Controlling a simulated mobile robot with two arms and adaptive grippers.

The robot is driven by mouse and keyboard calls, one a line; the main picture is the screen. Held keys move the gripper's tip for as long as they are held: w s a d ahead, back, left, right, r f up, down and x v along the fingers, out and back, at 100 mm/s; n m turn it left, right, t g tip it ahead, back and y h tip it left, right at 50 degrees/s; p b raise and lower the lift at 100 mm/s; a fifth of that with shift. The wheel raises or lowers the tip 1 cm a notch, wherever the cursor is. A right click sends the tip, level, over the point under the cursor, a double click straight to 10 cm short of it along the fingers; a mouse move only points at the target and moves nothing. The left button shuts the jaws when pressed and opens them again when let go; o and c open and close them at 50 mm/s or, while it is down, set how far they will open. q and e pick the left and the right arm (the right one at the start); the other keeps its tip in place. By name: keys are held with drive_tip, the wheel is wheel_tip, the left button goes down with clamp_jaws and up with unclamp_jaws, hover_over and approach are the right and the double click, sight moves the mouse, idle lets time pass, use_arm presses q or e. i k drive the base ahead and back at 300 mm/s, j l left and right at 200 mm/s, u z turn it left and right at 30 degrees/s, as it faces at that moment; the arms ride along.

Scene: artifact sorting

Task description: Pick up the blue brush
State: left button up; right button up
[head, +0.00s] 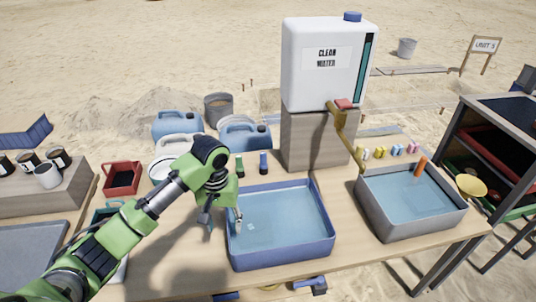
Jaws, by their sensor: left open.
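A small upright blue item (263,163), which looks like the blue brush, is on the table behind the blue-rimmed water basin (283,258). A similar green item (239,166) is just left of it. My left gripper (221,214) is open and points down at the basin's left edge. It is nearer to me than the blue brush and to its left, clearly apart from it. Nothing shows between its fingers. My right gripper is not visible.
A white clean water tank (302,83) stands on a block (300,150) right of the brush, with a brown spout over the grey basin (418,224). Blue jugs (178,125) and a bucket (218,108) are behind. A red bin (122,178) is at left.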

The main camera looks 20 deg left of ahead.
sight(263, 170)
drive_tip(key=i, duration=1.3)
